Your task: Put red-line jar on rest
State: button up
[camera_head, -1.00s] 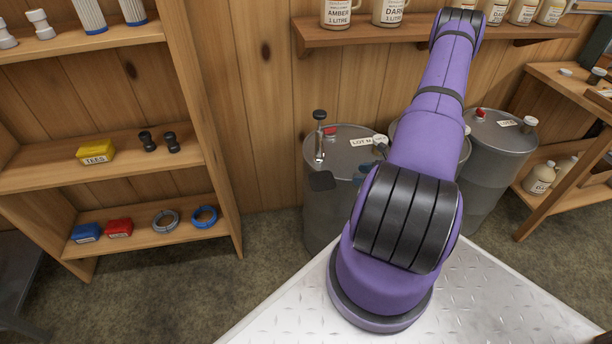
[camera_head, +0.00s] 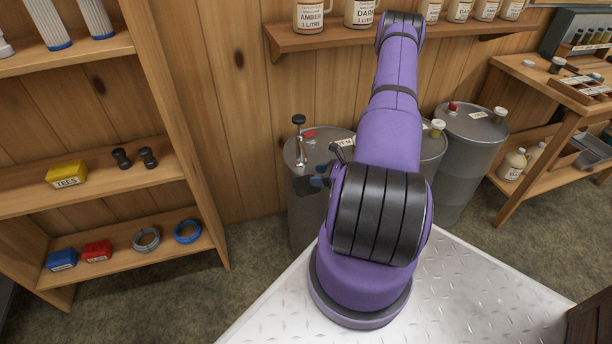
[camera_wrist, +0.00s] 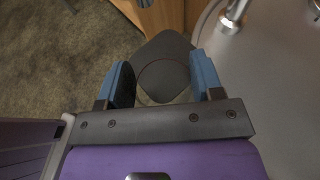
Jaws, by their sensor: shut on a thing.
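My gripper (camera_head: 318,180) is at the front of the left grey drum (camera_head: 296,212), partly hidden by my arm. In the wrist view its two blue fingers (camera_wrist: 164,82) are shut on a clear round jar (camera_wrist: 163,98), of which only a faint circular outline shows. The dark diamond-shaped rest (camera_wrist: 165,45) shows beneath and behind the jar. In the head view the rest (camera_head: 304,187) juts from the drum's front. I cannot tell whether the jar touches the rest.
A metal tap (camera_head: 300,135) stands on the drum's lid; its base (camera_wrist: 232,16) shows close by at right in the wrist view. More drums (camera_head: 465,140) stand to the right. A wooden shelf unit (camera_head: 165,110) is at left, a wall shelf (camera_head: 345,42) with jugs above.

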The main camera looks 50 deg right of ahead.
aim_at(306, 185)
jog(key=x, duration=0.2)
jog(key=r+x, duration=0.1)
jog(key=x, duration=0.1)
jog(key=shift+w+a+f, duration=0.2)
jog(key=shift+w+a, duration=0.1)
jog(key=shift+w, duration=0.2)
jog(key=shift+f, duration=0.3)
jog(key=shift+f, duration=0.1)
jog(key=o, duration=1)
